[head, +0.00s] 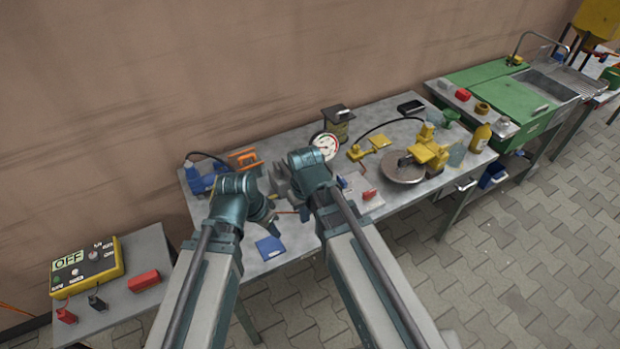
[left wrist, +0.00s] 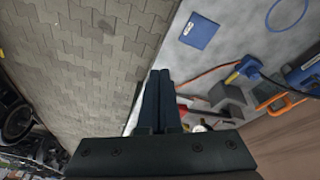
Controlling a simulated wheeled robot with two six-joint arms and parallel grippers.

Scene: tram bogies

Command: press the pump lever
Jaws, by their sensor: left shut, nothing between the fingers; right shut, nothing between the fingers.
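A yellow pump-like device (head: 360,152) stands on the workbench right of the round white gauge, with a flat yellow plate (head: 379,141) at its right that looks like its lever. A black hose runs from it to a yellow unit (head: 430,151). My left gripper (left wrist: 160,73) is shut and empty in the left wrist view. It hangs over the bench's front edge, well to the left of the yellow device and apart from it. My right arm reaches over the bench in the head view, left of the device. Its gripper is hidden behind the arm.
A grey block (left wrist: 229,95) and a blue card (left wrist: 199,30) lie near my left gripper. An OFF control box (head: 87,267) sits on the left table.

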